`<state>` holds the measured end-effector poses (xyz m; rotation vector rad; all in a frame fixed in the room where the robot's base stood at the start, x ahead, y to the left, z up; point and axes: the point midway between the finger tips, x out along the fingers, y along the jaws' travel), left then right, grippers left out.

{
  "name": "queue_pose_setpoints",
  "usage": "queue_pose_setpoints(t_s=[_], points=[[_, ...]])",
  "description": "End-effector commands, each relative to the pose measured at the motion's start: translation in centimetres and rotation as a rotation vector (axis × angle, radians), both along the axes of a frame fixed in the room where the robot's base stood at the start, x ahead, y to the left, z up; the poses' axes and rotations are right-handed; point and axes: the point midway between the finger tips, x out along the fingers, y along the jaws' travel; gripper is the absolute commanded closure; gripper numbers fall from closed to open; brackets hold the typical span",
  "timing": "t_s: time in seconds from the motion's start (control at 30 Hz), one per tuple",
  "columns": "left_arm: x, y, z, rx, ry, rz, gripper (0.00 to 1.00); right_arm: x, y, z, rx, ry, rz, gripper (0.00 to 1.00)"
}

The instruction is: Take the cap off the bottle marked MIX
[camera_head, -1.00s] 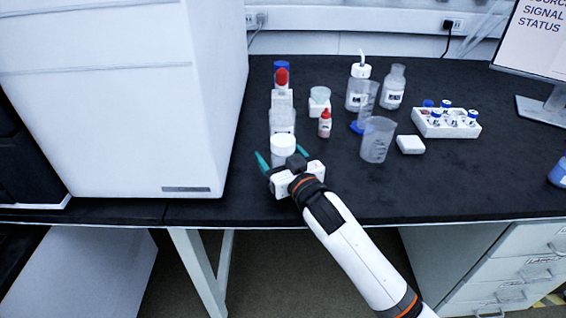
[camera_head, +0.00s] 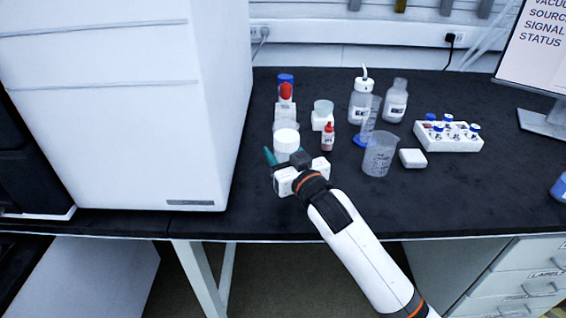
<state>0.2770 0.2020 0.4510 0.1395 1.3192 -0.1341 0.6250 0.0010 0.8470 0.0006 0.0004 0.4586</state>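My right gripper (camera_head: 287,160) is low at the front of a row of bottles, its arm coming in from the lower right. One teal finger shows at its left; the other is hidden behind the hand. A white-capped bottle (camera_head: 286,141) stands right beyond and between the fingers; its lower part is hidden. I cannot see whether the fingers touch it. Behind it are a clear bottle (camera_head: 285,124), a red-topped one (camera_head: 286,92) and a blue-capped one (camera_head: 285,78). No MIX label is legible. My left gripper is not in view.
Right of the row are a small red bottle (camera_head: 328,138), a beaker (camera_head: 379,154), a white block (camera_head: 412,158), a wash bottle (camera_head: 360,103) and a vial rack (camera_head: 448,136). A large white instrument (camera_head: 130,120) stands close on the left.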

Motion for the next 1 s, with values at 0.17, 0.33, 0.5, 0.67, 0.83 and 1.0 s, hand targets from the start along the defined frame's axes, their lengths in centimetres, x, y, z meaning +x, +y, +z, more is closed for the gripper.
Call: queue_pose_setpoints(t_s=[0.17, 0.33, 0.5, 0.67, 0.83, 1.0], points=[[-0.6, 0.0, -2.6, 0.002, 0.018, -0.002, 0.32, 0.0, 0.0, 3.9, 0.001, -0.005, 0.001, 0.77], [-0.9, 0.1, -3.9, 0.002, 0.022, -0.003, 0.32, 0.0, 0.0, 5.2, 0.001, -0.002, 0.001, 0.77], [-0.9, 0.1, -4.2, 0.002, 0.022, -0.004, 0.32, 0.0, 0.0, 5.4, 0.0, -0.001, 0.001, 0.77], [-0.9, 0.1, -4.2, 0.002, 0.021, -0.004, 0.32, 0.0, 0.0, 5.4, 0.0, -0.001, 0.001, 0.55], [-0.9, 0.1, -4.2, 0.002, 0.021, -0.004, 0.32, 0.0, 0.0, 5.4, 0.001, -0.002, 0.001, 0.83], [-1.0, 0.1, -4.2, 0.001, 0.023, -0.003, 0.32, 0.0, 0.0, 5.4, 0.0, -0.001, 0.0, 0.91]])
